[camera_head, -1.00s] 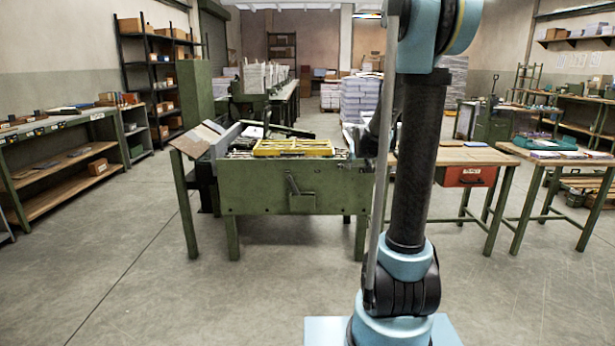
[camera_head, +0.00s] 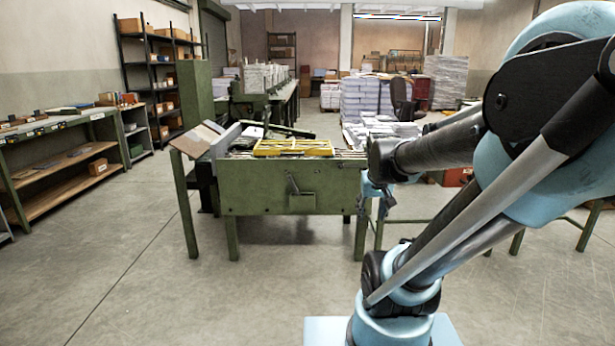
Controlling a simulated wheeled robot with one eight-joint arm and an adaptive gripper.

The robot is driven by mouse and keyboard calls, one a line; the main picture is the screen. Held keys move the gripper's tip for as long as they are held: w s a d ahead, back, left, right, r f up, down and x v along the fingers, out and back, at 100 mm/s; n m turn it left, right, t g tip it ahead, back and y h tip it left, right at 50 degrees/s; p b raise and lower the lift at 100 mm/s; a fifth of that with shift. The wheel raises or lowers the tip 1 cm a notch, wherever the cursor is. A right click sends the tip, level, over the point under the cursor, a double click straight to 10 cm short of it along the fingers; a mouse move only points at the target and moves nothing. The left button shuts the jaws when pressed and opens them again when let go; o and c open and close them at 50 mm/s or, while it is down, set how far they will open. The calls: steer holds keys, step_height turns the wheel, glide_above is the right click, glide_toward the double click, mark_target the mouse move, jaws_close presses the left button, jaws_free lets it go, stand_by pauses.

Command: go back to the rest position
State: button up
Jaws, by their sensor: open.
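My arm fills the right side of the head view, its upper link leaning to the right and its forearm reaching back toward the middle. My gripper (camera_head: 376,203) hangs small and dark below the end of the forearm, open, just in front of the right end of the green gathering machine (camera_head: 262,200). Nothing shows between its fingers, though they are small here. Whether it touches the machine cannot be told.
A yellow frame (camera_head: 293,147) lies on top of the machine. A long shelf bench (camera_head: 60,165) stands at the left, and paper stacks (camera_head: 366,98) stand behind. My arm hides most of the tables at the right. The floor (camera_head: 150,260) at the front left is clear.

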steer(key=s+f+g, duration=0.1)
steer(key=s+f, duration=0.2)
steer(key=s, duration=0.3)
steer(key=s+f+g, duration=0.1)
steer(key=s+f, duration=0.1)
steer(key=s, duration=0.5)
steer(key=shift+s+a+f, duration=0.15)
steer(key=shift+a+f, duration=0.2)
steer(key=shift+f, duration=0.05)
steer(key=shift+w+f+g, duration=0.2)
steer(key=shift+w+g, duration=0.1)
steer(key=shift+w, duration=0.2)
